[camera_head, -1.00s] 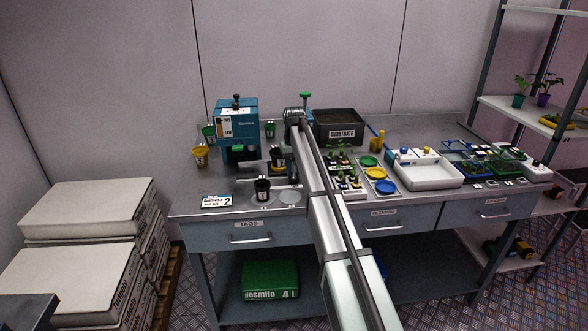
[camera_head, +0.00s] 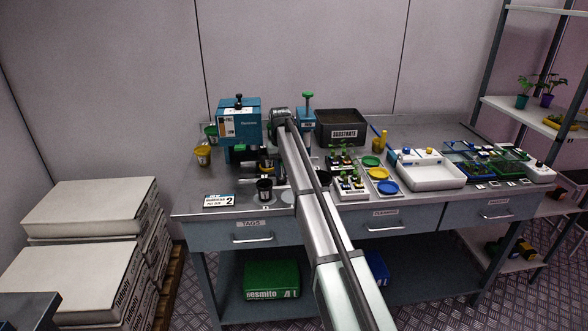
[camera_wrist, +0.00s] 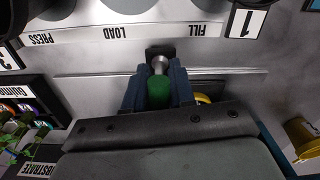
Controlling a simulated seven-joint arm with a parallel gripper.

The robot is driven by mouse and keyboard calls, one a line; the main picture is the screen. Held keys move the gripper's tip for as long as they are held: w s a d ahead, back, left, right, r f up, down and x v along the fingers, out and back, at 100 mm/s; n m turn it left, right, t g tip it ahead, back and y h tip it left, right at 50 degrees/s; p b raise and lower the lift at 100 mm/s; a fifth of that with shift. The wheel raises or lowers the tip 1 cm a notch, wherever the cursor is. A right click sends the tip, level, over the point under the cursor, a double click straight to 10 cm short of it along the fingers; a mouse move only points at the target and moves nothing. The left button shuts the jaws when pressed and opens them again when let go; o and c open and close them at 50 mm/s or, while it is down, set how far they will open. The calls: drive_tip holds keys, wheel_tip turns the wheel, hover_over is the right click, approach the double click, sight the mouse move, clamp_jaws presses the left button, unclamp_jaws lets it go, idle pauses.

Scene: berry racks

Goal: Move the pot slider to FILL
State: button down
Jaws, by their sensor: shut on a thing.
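The pot slider's green knob (camera_wrist: 158,92) with its silver stem (camera_wrist: 160,64) shows in the wrist view. My gripper (camera_wrist: 158,88) is shut on this knob. The stem stands at the metal track between the upside-down labels LOAD (camera_wrist: 117,33) and FILL (camera_wrist: 195,28), with PRESS (camera_wrist: 40,40) farther left. A yellow pot edge (camera_wrist: 203,99) shows just right of the gripper. In the head view my arm hides the gripper and knob; a dark and yellow pot (camera_head: 266,167) shows left of the arm, by the blue filling machine (camera_head: 240,122).
A black pot (camera_head: 264,189) stands at the front beside the sign marked 2 (camera_head: 222,201). A press with a green knob (camera_head: 308,96) and the substrate bin (camera_head: 343,128) stand behind the arm. Yellow pots (camera_head: 203,155) stand left of the machine.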

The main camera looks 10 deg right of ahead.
sight(267, 169)
drive_tip(key=a, duration=0.5)
drive_tip(key=shift+a, duration=0.1)
drive_tip(key=c, duration=1.1)
unclamp_jaws()
drive_tip(key=shift+r, duration=0.1)
drive_tip(key=shift+r, duration=0.25)
wheel_tip(267, 169, up, 13)
drive_tip(key=shift+r, duration=0.1)
